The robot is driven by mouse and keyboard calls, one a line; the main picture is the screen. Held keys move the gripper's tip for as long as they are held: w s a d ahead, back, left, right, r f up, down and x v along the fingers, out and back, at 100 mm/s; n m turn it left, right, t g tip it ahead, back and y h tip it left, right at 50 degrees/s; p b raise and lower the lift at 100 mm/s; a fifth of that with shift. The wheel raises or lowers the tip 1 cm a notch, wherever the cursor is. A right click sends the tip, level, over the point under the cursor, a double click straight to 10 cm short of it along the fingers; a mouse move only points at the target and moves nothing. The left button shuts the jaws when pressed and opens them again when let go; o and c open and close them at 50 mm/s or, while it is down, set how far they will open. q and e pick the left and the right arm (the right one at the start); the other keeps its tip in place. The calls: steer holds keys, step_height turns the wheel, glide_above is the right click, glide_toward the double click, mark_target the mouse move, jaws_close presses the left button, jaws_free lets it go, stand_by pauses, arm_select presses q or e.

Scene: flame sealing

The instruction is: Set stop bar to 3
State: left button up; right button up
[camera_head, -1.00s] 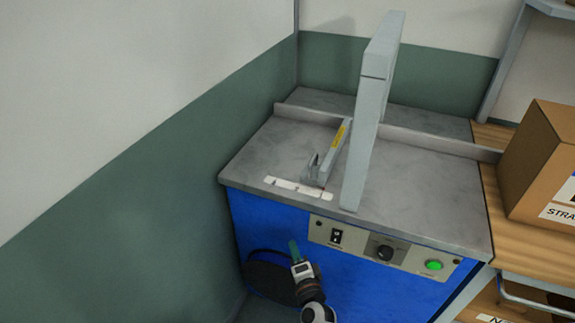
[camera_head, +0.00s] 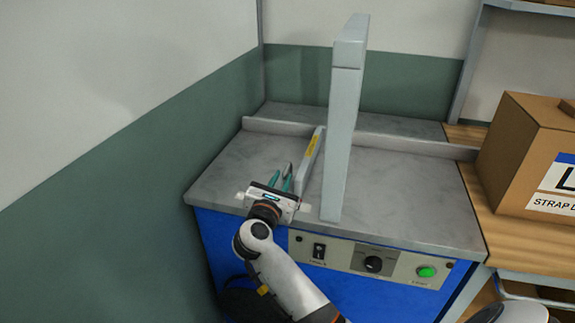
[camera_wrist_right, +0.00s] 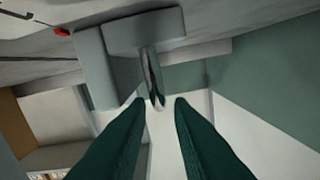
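The stop bar (camera_head: 312,155) is a grey bar with a yellow label, lying front to back on the machine's metal top, left of the tall grey arch. My right gripper (camera_head: 283,178) is over the front edge of the top, at the bar's front end, and hides most of the white scale strip (camera_head: 240,196); its numbers cannot be read. In the right wrist view, the gripper's two green fingers (camera_wrist_right: 160,103) are apart. A shiny metal lever (camera_wrist_right: 152,75) on a grey block shows just beyond and between the fingertips, not clamped. My left gripper is not seen.
The tall grey arch (camera_head: 343,130) stands close to the right of the stop bar. The front panel (camera_head: 360,258) has a switch, a dial and a green button. A cardboard box (camera_head: 520,150) sits on the wooden table at right. A green-and-white wall closes the left side.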

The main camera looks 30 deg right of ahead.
mark_target(290, 164)
steer(key=x, duration=0.7)
jaws_close()
